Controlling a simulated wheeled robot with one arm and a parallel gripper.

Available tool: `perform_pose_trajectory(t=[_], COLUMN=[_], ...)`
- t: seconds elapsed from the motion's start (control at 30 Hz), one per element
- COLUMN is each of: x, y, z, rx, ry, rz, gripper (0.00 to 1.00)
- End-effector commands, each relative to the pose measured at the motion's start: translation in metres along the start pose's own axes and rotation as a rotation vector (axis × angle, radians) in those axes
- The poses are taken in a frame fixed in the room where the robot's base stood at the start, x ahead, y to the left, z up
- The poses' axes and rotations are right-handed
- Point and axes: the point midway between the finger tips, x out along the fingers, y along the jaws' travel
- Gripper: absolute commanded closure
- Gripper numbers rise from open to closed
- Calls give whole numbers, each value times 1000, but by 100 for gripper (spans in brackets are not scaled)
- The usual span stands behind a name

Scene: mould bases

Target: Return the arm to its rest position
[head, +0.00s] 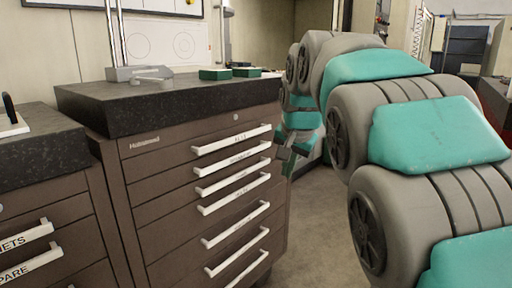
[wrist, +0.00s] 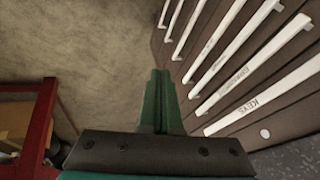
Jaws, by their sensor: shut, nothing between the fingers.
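My gripper (wrist: 159,75) shows in the wrist view with its two green fingers together and nothing between them. In the head view, my gripper (head: 288,160) hangs beside the right front corner of the brown drawer cabinet (head: 150,190), close to the ends of the upper drawer handles. Whether it touches the cabinet cannot be told. My grey and teal arm reaches forward along the right side of the head view and bends down at its far end.
The cabinet has a dark stone top (head: 165,105) with a height gauge (head: 138,73) and green blocks (head: 215,74). White handles (head: 230,138) stick out from its front. A red frame (wrist: 38,130) stands at the wrist view's lower left. Floor (head: 320,220) beside the cabinet is clear.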

Motion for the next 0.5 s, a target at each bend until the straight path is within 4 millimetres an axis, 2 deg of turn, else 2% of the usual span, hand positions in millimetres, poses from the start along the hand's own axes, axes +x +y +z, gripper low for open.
perform_pose_trajectory(t=[0.03, 0.27, 0.5], x=[2, 17, 28], y=[20, 106, 189], z=[16, 95, 195], rx=[-17, -127, -266], ry=[-26, -166, -338], rz=[26, 123, 190], gripper=[100, 100, 100])
